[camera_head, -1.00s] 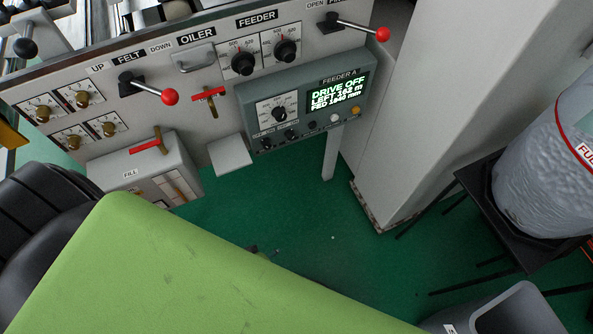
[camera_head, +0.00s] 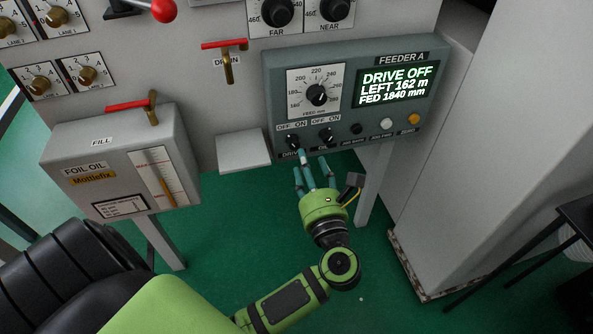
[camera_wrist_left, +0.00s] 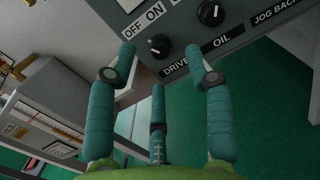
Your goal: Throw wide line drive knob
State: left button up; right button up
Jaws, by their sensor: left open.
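The drive knob (camera_head: 292,142) is a small black knob at the lower left of the grey Feeder A panel (camera_head: 275,85), under an OFF/ON label. It also shows in the left wrist view (camera_wrist_left: 160,46) above the word DRIVE. I cannot tell its pointer's setting clearly; the panel screen (camera_head: 397,84) reads DRIVE OFF. My left gripper (camera_head: 310,160), green with teal fingers, is open and empty just below and right of the knob. In the left wrist view, its fingers (camera_wrist_left: 165,62) are spread, with the knob between and beyond the outer tips. I see no clear contact. My right gripper is out of view.
The similar oil knob (camera_head: 326,135) sits close to the right of the drive knob. Small buttons follow further right, including a white one (camera_head: 386,123). A foil oil box (camera_head: 120,160) stands at the left and a panel leg (camera_head: 374,185) behind the gripper.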

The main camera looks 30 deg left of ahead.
aim_at(295, 147)
pick_arm(q)
jog(key=shift+w+a+f+n+g, duration=0.2)
jog(key=shift+w+a+n, duration=0.15)
jog(key=shift+w+a, duration=0.45)
jog(key=shift+w+a+f+n+g, duration=0.25)
jog(key=shift+w+a, duration=0.2)
jog(key=shift+a, duration=0.7)
jog(key=shift+w+a+f+n+g, duration=0.15)
jog(key=shift+w+a+n, duration=0.25)
jog(key=shift+w+a, duration=0.4)
jog(key=shift+s+a+r, duration=0.1)
jog(key=shift+s+a, duration=0.05)
grip_shut()
